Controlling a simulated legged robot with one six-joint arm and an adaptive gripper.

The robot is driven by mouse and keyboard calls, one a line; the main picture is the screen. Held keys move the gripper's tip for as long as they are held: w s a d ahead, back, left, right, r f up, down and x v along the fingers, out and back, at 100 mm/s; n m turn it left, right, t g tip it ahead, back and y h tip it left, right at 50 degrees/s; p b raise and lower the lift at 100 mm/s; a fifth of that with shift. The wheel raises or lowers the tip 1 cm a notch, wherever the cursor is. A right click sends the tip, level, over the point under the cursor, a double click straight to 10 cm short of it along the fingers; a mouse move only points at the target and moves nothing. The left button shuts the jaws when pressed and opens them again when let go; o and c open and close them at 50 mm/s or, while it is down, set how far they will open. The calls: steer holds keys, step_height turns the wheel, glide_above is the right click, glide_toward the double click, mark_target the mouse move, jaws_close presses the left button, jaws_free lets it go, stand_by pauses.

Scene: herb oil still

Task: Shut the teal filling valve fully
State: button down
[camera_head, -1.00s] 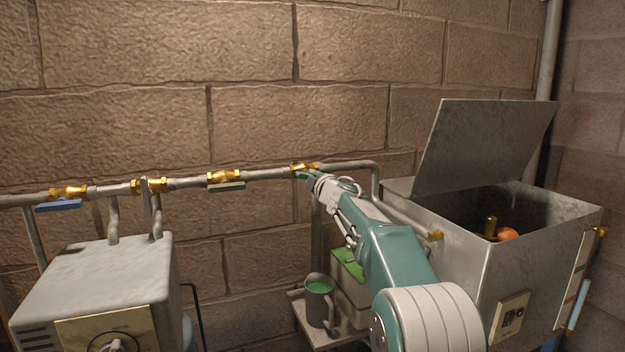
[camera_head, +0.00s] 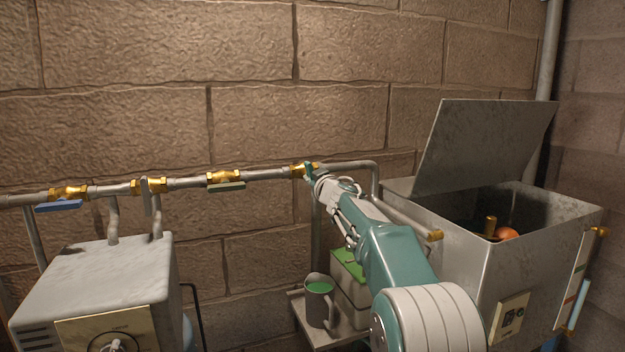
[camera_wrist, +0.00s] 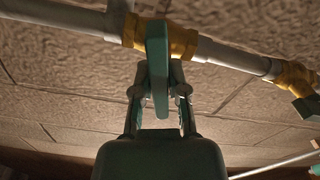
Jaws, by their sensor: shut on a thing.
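The teal filling valve has a brass body (camera_wrist: 182,42) on the grey wall pipe. Its flat teal lever (camera_wrist: 157,65) stands across the pipe in the wrist view, at about a right angle to it. My gripper (camera_wrist: 159,92) is shut on the lever, one finger on each side. In the head view the teal lever (camera_head: 309,171) is small at the brass fitting, and my gripper (camera_head: 319,182) covers part of the valve. I cannot tell from these views whether the lever is against its stop.
Along the pipe to the left are a green-handled valve (camera_head: 226,186) and a blue-handled valve (camera_head: 60,206). Below stand a mug of green liquid (camera_head: 319,288) and a green-topped container (camera_head: 349,264). An open-lidded metal tank (camera_head: 460,270) stands right of my arm. The wall is close behind.

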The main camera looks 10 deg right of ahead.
steer(key=shift+w+f+m, duration=0.1)
steer(key=shift+f+m, duration=0.15)
steer(key=shift+m, duration=0.7)
steer(key=shift+f+m, duration=0.2)
steer(key=shift+m, duration=0.75)
steer(key=c, duration=0.6)
jaws_free()
steer(key=shift+c, duration=0.2)
steer(key=shift+r, duration=0.2)
steer(key=shift+r, duration=0.1)
steer(key=shift+s, duration=0.45)
steer(key=s+d, duration=0.2)
steer(key=s, duration=0.8)
steer(key=shift+s, duration=0.4)
